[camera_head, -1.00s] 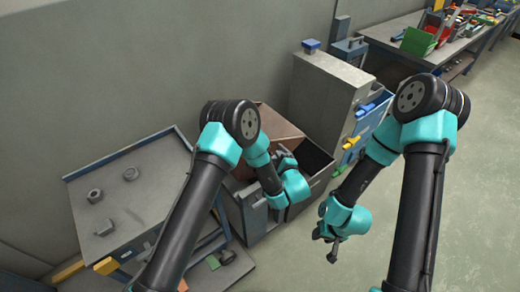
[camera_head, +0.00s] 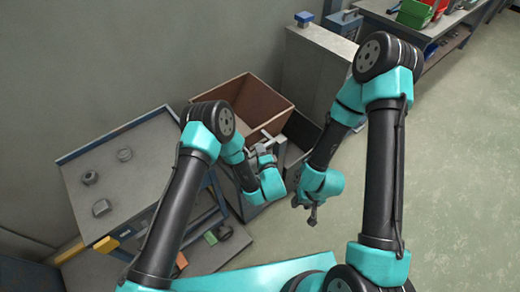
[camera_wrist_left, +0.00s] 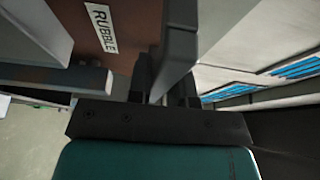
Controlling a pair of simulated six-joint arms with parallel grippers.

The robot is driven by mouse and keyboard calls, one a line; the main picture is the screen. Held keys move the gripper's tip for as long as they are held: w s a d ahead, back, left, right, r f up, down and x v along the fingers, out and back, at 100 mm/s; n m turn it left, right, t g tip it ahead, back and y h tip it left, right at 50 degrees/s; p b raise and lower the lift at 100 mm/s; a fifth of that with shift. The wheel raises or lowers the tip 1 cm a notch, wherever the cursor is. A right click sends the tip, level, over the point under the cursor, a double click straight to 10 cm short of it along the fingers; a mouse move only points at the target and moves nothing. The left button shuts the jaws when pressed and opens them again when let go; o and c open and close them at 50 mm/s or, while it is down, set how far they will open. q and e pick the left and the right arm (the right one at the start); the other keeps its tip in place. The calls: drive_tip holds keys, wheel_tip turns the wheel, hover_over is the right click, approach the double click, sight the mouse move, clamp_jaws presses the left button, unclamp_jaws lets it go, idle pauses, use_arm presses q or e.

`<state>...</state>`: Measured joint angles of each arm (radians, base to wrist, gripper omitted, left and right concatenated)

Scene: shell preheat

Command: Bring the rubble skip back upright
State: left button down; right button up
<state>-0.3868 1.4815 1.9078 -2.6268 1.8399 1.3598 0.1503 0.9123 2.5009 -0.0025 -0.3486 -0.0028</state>
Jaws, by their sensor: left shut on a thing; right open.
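The rubble skip (camera_head: 262,97) is a brown open-topped box at the middle of the head view. Its opening faces up and its inside shows; it looks close to upright, but I cannot tell if it is fully level. In the left wrist view its brown wall (camera_wrist_left: 75,25) carries a RUBBLE label. My left gripper (camera_head: 266,150) is at the skip's near right side, shut on a grey bar (camera_wrist_left: 178,45), probably the skip's handle. The skip's near side and base are hidden by my left arm. My right gripper (camera_head: 312,218) is open and empty, over the floor to the right.
A grey bench (camera_head: 120,180) with several metal nuts stands at left. A dark open bin (camera_head: 300,135) is beside the skip, with a tall grey cabinet (camera_head: 312,70) behind. Clear floor (camera_head: 445,170) lies to the right.

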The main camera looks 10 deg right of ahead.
use_arm(q)
drive_tip(key=shift+s+f, duration=0.1)
drive_tip(key=shift+f, duration=0.1)
drive_tip(key=c, duration=1)
unclamp_jaws()
drive_tip(key=shift+a, duration=0.1)
drive_tip(key=shift+c, duration=0.2)
drive_tip(key=s+d, duration=0.1)
drive_tip(key=s, duration=1)
drive_tip(key=shift+s+d, duration=0.25)
drive_tip(key=shift+s, duration=0.15)
